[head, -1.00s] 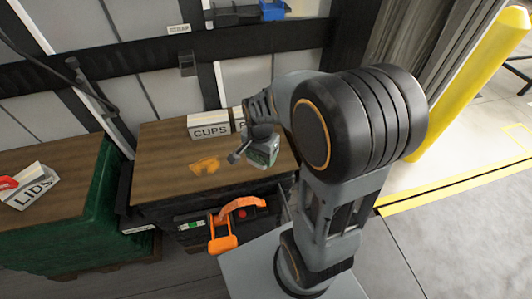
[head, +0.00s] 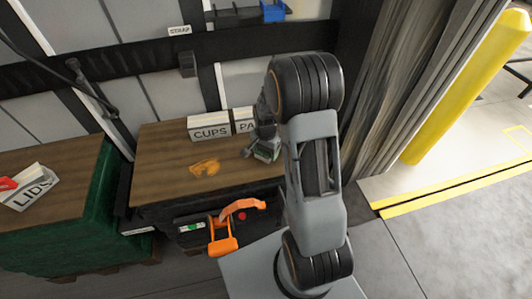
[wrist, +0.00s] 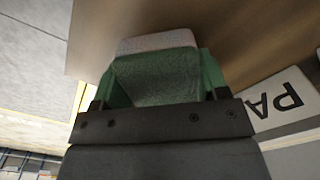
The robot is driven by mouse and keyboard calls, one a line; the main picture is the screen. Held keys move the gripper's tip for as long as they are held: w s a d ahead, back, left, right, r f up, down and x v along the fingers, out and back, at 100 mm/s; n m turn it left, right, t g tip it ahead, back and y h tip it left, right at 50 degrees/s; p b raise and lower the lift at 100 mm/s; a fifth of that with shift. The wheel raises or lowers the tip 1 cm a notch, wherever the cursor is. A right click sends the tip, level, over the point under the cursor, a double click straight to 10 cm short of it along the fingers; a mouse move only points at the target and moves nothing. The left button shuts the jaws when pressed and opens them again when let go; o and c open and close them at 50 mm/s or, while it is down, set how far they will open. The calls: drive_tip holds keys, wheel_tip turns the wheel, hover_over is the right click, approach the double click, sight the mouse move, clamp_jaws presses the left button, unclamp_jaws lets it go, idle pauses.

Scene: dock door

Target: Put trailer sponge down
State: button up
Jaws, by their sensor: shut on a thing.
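The sponge (wrist: 155,72), green with a pale far end, is between the fingers of my gripper (wrist: 160,85) in the wrist view. My gripper (head: 262,152) is shut on it, low over the right part of the wooden top (head: 165,170) in the head view. The sponge is small and partly hidden there by the gripper. I cannot tell whether it touches the wood.
Boxes marked CUPS (head: 209,127) and PA (head: 245,120) stand at the back of the top, close to my gripper. An orange patch (head: 205,167) lies left of it. A LIDS box (head: 32,187) stands far left.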

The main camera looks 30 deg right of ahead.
drive_tip(key=shift+f, duration=0.65)
drive_tip(key=shift+f, duration=0.1)
drive_tip(key=shift+f, duration=0.15)
drive_tip(key=o, duration=1.1)
